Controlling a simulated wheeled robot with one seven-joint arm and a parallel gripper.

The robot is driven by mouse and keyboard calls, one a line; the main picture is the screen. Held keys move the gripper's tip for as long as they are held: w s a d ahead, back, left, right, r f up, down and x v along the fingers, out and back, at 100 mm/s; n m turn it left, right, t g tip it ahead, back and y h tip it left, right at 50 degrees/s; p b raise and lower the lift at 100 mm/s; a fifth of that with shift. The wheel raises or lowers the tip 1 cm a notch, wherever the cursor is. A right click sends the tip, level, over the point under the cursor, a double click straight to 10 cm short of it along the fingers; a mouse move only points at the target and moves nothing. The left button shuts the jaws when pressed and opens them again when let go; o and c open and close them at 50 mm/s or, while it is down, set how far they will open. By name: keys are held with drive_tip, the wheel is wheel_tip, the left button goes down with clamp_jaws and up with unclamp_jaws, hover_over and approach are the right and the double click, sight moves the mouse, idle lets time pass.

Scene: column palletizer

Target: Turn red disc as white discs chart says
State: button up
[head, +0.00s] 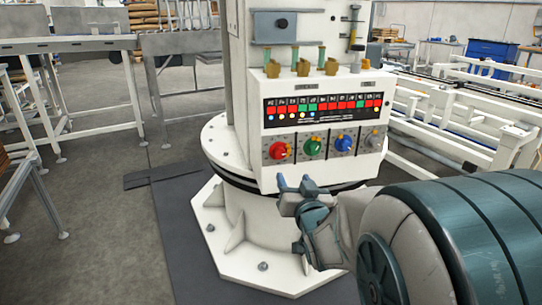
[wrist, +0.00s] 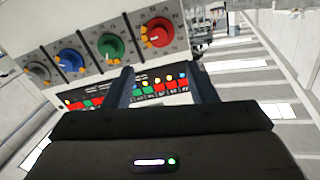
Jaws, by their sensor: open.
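The red disc (head: 277,150) is the leftmost of a row of dials on the white control panel, with orange marks on it and a grey scale plate behind. It also shows in the wrist view (wrist: 155,32), where the panel appears turned over. The chart (head: 325,106) is a black strip above the dials, with red and green cells and small coloured and white dots under them; its lettering is too small to read. In the wrist view the chart (wrist: 150,91) is partly hidden by my fingers. My gripper (head: 297,184) is open and empty, below the dials and apart from the red disc.
A green dial (head: 313,147), a blue dial (head: 344,142) and a grey dial (head: 374,138) sit right of the red disc. Brass fittings (head: 302,67) stand on the panel's top ledge. The white octagonal base (head: 225,245) spreads below. Conveyor frames stand left and right.

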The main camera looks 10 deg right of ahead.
sight(281, 154)
drive_tip(key=w+p, duration=0.1)
drive_tip(key=p, duration=0.2)
drive_tip(key=w+p, duration=0.1)
drive_tip(key=p, duration=0.1)
drive_tip(key=shift+r+p, duration=0.35)
drive_tip(key=shift+p, duration=0.05)
drive_tip(key=shift+w+f+p, duration=0.15)
drive_tip(key=shift+w+p, duration=0.1)
drive_tip(key=shift+p, duration=0.85)
drive_tip(key=w, duration=0.3)
drive_tip(key=w+b, duration=0.1)
drive_tip(key=w, duration=0.3)
drive_tip(key=w+b, duration=0.1)
drive_tip(key=w, duration=0.3)
drive_tip(key=shift+a+f, duration=0.2)
drive_tip(key=shift+a, duration=0.1)
drive_tip(key=c, duration=1)
